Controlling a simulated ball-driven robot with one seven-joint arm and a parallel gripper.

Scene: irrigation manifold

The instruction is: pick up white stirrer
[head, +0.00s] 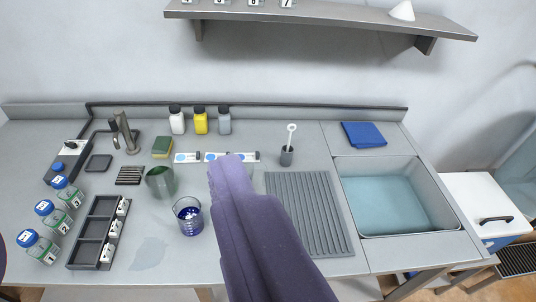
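The white stirrer (291,133) stands upright in a small dark grey holder (287,156) near the back of the counter, with a ring at its top. Its lower end is hidden inside the holder. My gripper (227,166), at the end of a dark purple part of my arm, reaches up from the bottom middle of the picture. In the picture it is left of the stirrer and a little lower, apart from it. Its fingers cannot be made out, and nothing is seen held in it.
A ribbed grey drain mat (308,212) lies in front of the holder, with a sink (385,197) to its right. Left are a blue-filled glass (188,216), a green-grey cup (161,182), a dark tray (92,235) and several bottles. A shelf (330,14) hangs above.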

